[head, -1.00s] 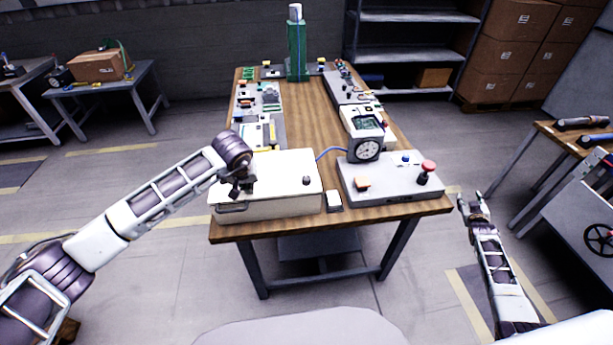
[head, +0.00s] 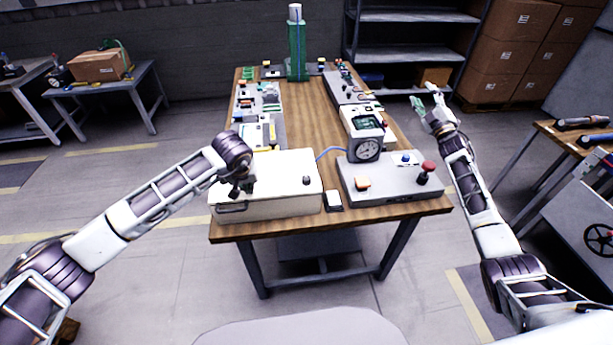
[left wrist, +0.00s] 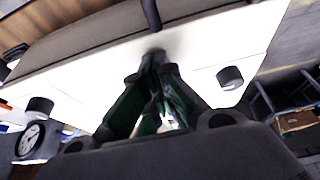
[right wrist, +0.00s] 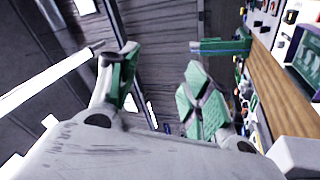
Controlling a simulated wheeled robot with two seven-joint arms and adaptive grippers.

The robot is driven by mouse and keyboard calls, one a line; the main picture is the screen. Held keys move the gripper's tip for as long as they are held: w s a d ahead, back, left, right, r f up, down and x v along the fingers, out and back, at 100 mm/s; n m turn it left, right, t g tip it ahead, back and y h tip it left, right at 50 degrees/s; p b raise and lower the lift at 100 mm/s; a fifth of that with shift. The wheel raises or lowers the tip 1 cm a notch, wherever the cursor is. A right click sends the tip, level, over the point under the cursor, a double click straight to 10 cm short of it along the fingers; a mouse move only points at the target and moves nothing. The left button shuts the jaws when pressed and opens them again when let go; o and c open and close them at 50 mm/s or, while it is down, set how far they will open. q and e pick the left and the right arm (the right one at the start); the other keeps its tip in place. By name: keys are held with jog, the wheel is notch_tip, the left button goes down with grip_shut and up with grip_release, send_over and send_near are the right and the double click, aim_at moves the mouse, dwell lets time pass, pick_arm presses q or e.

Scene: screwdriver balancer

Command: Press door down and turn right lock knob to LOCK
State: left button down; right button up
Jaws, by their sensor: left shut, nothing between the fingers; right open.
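The door is the white lid (head: 285,165) of a box at the table's front left; it looks flat and closed. The right lock knob (head: 307,180) is a small dark round knob on its right part, and it also shows in the left wrist view (left wrist: 40,107). Another dark knob (left wrist: 230,77) is on the lid's other side. Whether either is turned cannot be read. My left gripper (head: 240,188) is shut and empty, its tips at the lid, seemingly touching it. My right gripper (head: 428,98) is open and empty, raised beyond the table's right edge, away from the knob.
A grey panel (head: 385,192) with a red button (head: 428,167) stands right of the box. A gauge (head: 367,150) is behind it, and a small white-topped block (head: 333,200) lies between box and panel. The middle of the wooden table (head: 310,100) is clear.

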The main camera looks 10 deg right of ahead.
jog(key=s+a+r+n+g+y, duration=0.25)
jog(key=a+n+g+y, duration=0.25)
jog(key=a+n, duration=0.65)
jog(key=s+a+r+n+g+y, duration=0.1)
jog(key=a+r+n+g+y, duration=0.35)
jog(key=a, duration=1.15)
jog(key=s+a+r+n+g+y, duration=0.15)
jog(key=a+n+g+y, duration=0.45)
jog(key=a+n, duration=0.65)
jog(key=s+a+f+n+g+h, duration=0.65)
jog(key=s+a+n, duration=0.2)
jog(key=a, duration=0.25)
jog(key=s+d+f+n+h, duration=0.2)
jog(key=d+f+n+h, duration=0.3)
jog(key=h, duration=0.5)
jog(key=shift+s+d+f+n+t+h, duration=0.3)
jog(key=shift+d+f+t, duration=0.1)
jog(key=shift+d+f, duration=0.75)
jog(key=shift+d, duration=0.1)
